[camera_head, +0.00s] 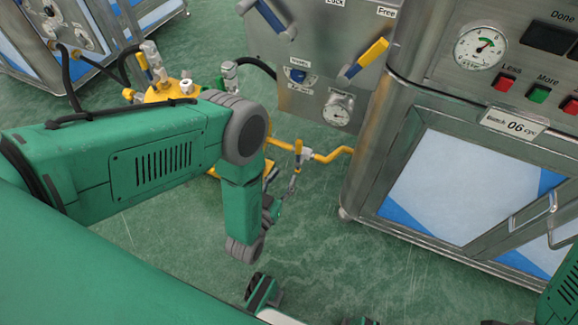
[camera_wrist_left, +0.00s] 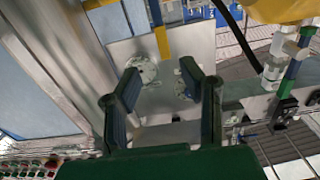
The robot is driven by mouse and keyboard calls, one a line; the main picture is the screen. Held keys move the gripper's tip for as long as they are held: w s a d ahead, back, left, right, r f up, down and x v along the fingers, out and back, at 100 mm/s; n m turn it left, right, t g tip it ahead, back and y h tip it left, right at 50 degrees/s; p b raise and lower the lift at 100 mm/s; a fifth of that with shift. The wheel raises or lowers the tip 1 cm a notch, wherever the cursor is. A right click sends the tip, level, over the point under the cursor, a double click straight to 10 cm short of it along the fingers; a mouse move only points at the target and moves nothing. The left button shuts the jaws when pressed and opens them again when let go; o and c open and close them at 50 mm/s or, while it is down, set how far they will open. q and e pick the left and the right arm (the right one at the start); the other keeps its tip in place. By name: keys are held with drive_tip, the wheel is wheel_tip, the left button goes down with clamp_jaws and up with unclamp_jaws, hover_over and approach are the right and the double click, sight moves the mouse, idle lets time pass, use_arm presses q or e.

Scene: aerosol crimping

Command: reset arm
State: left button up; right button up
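My left arm (camera_head: 150,160) comes in from the left in the head view, bends at a grey joint and hangs down over the green floor. Part of my left gripper (camera_head: 264,294) shows low in the middle, near the bottom edge. In the left wrist view, the two dark fingers of my left gripper (camera_wrist_left: 164,80) are spread apart with nothing between them. A small part of my right arm (camera_head: 562,298) shows at the lower right edge. My right gripper cannot be made out.
A metal cabinet (camera_head: 430,115) with a gauge (camera_head: 481,47) and buttons stands at the right. A valve panel (camera_head: 300,40) is beside it. Yellow piping (camera_head: 335,155) and a yellow pump unit (camera_head: 170,90) lie behind my left arm. The floor (camera_head: 340,250) before the cabinet is clear.

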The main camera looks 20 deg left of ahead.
use_arm(q)
drive_tip(key=shift+s, duration=0.25)
idle(0.4)
drive_tip(key=s+a+r+g, duration=0.2)
drive_tip(key=s+a+g, duration=0.1)
drive_tip(key=s+g, duration=0.4)
drive_tip(key=s+a+r+g, duration=0.25)
drive_tip(key=s+g, duration=0.25)
drive_tip(key=s, duration=0.5)
drive_tip(key=s+a+r+g, duration=0.25)
drive_tip(key=s+g, duration=0.25)
drive_tip(key=s, duration=0.3)
wheel_tip(320, 180, up, 11)
drive_tip(key=p, duration=1.2)
drive_tip(key=shift+w+r+y, duration=0.15)
drive_tip(key=shift+y, duration=0.15)
